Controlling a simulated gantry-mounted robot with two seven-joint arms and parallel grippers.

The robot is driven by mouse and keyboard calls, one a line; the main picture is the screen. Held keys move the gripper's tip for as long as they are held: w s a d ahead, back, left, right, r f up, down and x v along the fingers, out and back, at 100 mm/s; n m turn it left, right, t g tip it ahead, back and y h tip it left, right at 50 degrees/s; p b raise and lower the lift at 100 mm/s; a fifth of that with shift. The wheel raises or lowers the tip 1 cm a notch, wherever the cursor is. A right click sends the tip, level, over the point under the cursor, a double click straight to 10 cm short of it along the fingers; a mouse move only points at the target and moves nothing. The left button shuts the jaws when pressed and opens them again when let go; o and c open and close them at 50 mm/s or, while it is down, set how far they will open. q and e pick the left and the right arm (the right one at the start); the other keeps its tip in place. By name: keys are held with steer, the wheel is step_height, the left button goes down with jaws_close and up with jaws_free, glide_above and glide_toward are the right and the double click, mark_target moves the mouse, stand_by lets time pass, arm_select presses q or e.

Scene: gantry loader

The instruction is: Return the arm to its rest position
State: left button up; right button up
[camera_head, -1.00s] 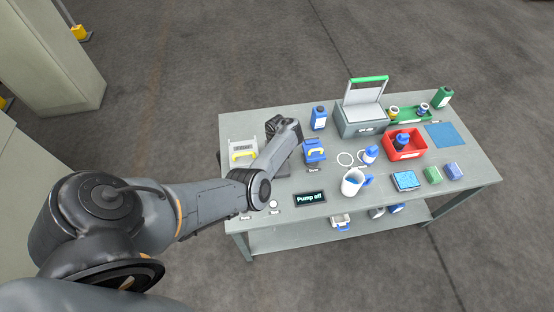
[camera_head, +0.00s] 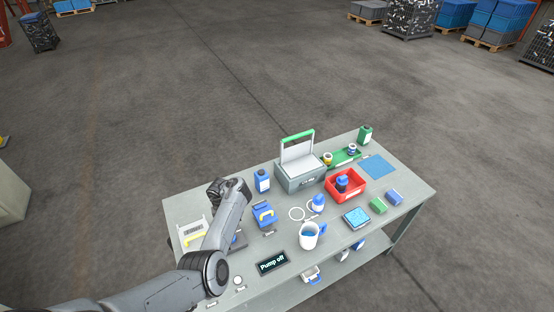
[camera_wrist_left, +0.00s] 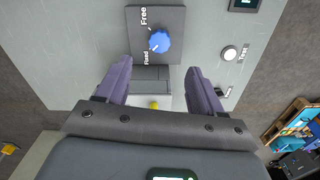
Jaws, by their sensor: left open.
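My left arm (camera_head: 215,235) comes in from the lower left and reaches over the left end of the grey table (camera_head: 330,262). In the left wrist view my left gripper (camera_wrist_left: 158,72) is open, its two purple fingers apart with nothing between the tips. A grey plate (camera_wrist_left: 170,20) with a blue knob (camera_wrist_left: 159,41) lies just beyond the fingertips, marked "Free" and "Fixed". In the head view the fingers are hidden by the wrist. My right gripper is not in view.
A mug (camera_head: 309,236), a red bin (camera_head: 346,186) and a grey case (camera_head: 299,178) stand farther right. A "Pump off" display (camera_head: 272,262) is near the front edge.

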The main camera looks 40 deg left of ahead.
arm_select(q)
steer(key=s+a+r+m+t+y, duration=0.1)
steer(key=s+a+r+m+y, duration=0.2)
steer(key=m, duration=0.4)
steer(key=s+d+r+m+t+h, duration=0.1)
steer(key=s+d+r+m, duration=0.3)
steer(key=d+m, duration=0.55)
steer(key=s+d+r+m+t+h, duration=0.15)
steer(key=s+d+m, duration=0.5)
steer(key=d, duration=0.65)
steer(key=s+d+r+m+h, duration=0.1)
steer(key=s+d+r+m, duration=0.3)
steer(key=d+m, duration=0.55)
step_height(320, 180, up, 16)
steer(key=s+d+p, duration=0.1)
steer(key=d+p, duration=0.1)
steer(key=p, duration=1.3)
steer(key=shift+d+n, duration=0.25)
steer(key=shift+n, duration=0.1)
steer(key=shift+f, duration=0.25)
